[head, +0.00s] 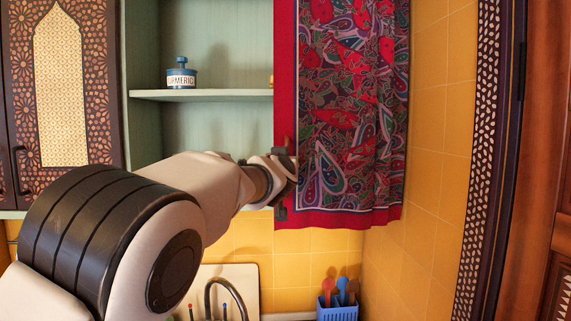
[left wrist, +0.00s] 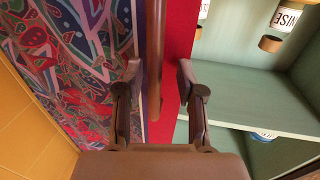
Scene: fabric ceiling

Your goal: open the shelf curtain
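The shelf curtain (head: 350,110) is a paisley cloth in red, green and purple with a plain red border. It hangs over the right part of the shelf (head: 200,95), whose left part shows uncovered. My left gripper (head: 284,180) is at the curtain's left border in the head view. In the left wrist view my left gripper (left wrist: 158,72) is open, with a brown upright bar (left wrist: 156,60) between its fingers, in front of the curtain's red border (left wrist: 180,40). Gaps show on both sides of the bar. My right gripper is not in view.
A blue turmeric jar (head: 181,76) stands on the shelf board. A patterned cabinet door (head: 62,85) is at the left. A yellow tiled wall (head: 430,130) lies right of the curtain. Below are a faucet (head: 228,285) and a blue utensil basket (head: 338,309).

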